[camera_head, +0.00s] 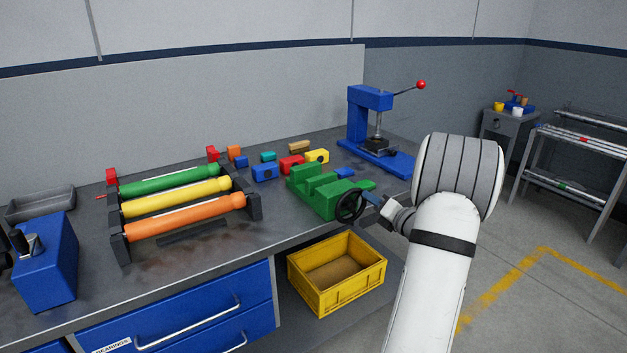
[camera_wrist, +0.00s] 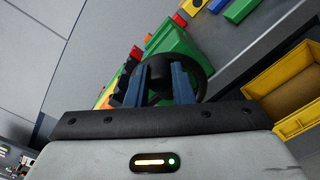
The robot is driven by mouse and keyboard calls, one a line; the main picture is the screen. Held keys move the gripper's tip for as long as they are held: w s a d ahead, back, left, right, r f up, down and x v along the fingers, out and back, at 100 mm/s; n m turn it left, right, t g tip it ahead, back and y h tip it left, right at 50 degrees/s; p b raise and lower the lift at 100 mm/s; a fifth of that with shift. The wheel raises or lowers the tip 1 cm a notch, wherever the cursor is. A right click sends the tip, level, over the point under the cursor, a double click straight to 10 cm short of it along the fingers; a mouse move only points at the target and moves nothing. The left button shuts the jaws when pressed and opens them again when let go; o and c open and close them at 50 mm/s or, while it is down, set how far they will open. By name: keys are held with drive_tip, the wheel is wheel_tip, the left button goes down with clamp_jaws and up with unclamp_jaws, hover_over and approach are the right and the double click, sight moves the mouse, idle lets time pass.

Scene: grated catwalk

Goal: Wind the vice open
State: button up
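The green vice (camera_head: 322,191) sits on the grey workbench near its front edge. Its round black handwheel (camera_head: 350,205) faces outward over the edge. My gripper (camera_head: 371,199) is at the handwheel from the right in the head view. In the wrist view, the blue fingers (camera_wrist: 162,76) stand a small gap apart, one on each side of the wheel's dark hub, which fills the gap between them. They appear shut on it. The wheel's rim (camera_wrist: 205,66) shows behind the fingers, and the green vice body (camera_wrist: 178,38) lies beyond. The fingers partly hide the wheel.
A yellow crate (camera_head: 337,289) stands below the bench edge. A blue press (camera_head: 370,98) with a red-knobbed lever is behind the vice. Several coloured blocks (camera_head: 265,172) lie left of it. A rack (camera_head: 255,206) holds green, yellow and orange rollers.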

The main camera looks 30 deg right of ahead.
drive_tip(key=o, duration=0.5)
drive_tip(key=s, duration=0.8)
drive_tip(key=shift+d+p, duration=0.3)
drive_tip(key=shift+p, duration=0.1)
